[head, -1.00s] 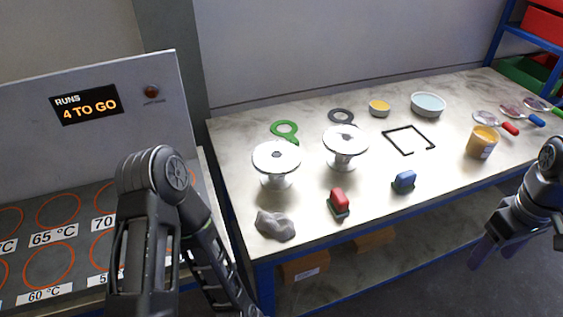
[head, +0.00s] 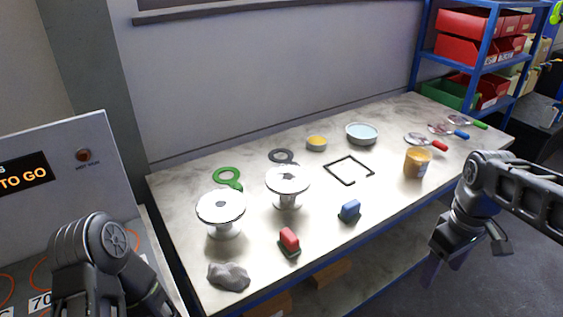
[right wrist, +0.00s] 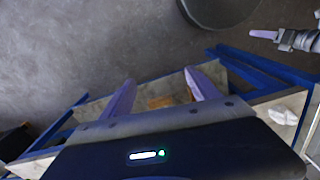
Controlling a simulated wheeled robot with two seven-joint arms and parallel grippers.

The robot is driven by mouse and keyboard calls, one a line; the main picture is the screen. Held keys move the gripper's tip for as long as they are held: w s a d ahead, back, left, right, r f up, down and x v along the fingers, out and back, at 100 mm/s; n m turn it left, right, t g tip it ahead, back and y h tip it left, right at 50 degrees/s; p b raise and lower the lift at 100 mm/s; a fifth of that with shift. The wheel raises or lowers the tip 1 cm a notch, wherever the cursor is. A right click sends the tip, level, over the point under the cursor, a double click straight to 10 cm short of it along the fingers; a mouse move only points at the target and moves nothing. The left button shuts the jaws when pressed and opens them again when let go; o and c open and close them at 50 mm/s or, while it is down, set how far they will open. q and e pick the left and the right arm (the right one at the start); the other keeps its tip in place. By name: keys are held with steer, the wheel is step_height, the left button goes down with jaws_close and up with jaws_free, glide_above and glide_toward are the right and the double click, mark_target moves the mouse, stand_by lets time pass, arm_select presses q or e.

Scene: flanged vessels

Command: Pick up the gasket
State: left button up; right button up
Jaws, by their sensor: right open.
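Two flat rings lie at the back left of the table: a green ring with a tab (head: 238,174) and a dark grey ring (head: 291,156). I cannot tell which is the gasket. Two white flanged vessels (head: 221,207) (head: 288,181) stand in front of them, partly covering the rings' near edges. My right gripper (head: 445,265) is open and empty, off the table's front edge, far from both rings. Its spread lavender fingers show in the right wrist view (right wrist: 160,78). Part of my left gripper (right wrist: 275,37) shows there; its opening is unclear.
A grey lump (head: 228,277), red block (head: 289,241) and blue block (head: 349,210) lie along the front. A shelf (head: 420,55) with bins is at back right.

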stand_by(0.4)
steer(key=shift+c, duration=0.7)
steer(key=a+f, duration=0.2)
steer(key=f, duration=0.2)
steer(key=w+a+f+y, duration=0.1)
steer(key=a+f, duration=0.2)
steer(key=f, duration=0.1)
steer(key=w+a+f+y, duration=0.1)
steer(key=a+f, duration=0.1)
steer(key=f, duration=0.2)
steer(key=shift+a+m, duration=0.3)
steer(key=shift+a, duration=0.1)
steer(key=shift+c, duration=1.4)
steer(key=s+a+f+m+y, duration=0.2)
steer(key=s+a+f, duration=0.1)
steer(key=a+f, duration=0.75)
steer(key=s+a+f+m, duration=0.2)
steer(key=s+a+f, duration=0.1)
steer(key=s+f, duration=0.4)
steer(key=s+a+f+m, duration=0.2)
steer(key=s+a+f, duration=0.1)
steer(key=s+f, duration=0.3)
steer(key=shift+s+a+f+t, duration=0.15)
steer(key=shift+s+f+t, duration=0.2)
steer(key=shift+f, duration=0.3)
steer(key=shift+c, duration=0.4)
